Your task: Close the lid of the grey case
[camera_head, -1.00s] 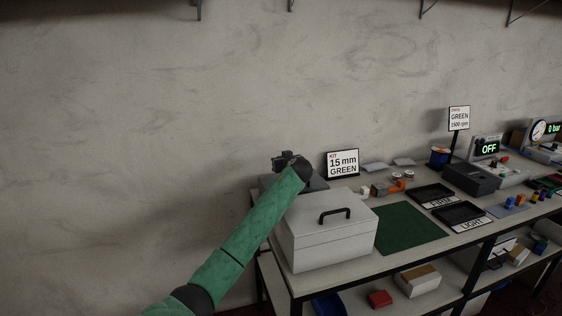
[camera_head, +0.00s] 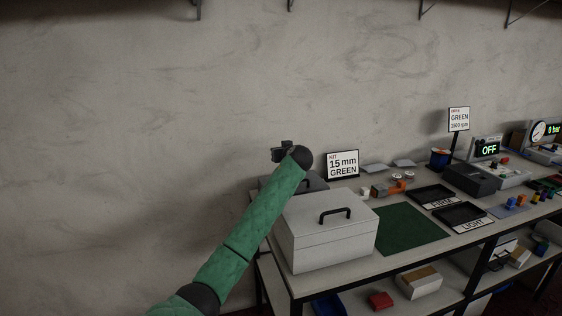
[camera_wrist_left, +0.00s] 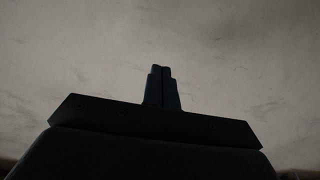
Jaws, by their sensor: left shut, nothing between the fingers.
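The light grey case (camera_head: 328,232) stands on the left end of the table with its lid (camera_head: 318,215) down and a black handle (camera_head: 335,214) on top. No gap shows between the lid and the body. A darker grey object (camera_head: 314,182) lies behind the case, partly hidden by my left arm; I cannot tell what it is. My left gripper (camera_head: 281,151) is above and behind the case, apart from it. In the left wrist view its fingers (camera_wrist_left: 161,72) are together and empty, with only the wall beyond. My right gripper is not in view.
A sign reading 15 mm GREEN (camera_head: 342,164) stands behind the case. A green mat (camera_head: 408,229) lies to its right, then two black trays (camera_head: 462,216) and several small parts. The wall (camera_head: 150,120) is close behind.

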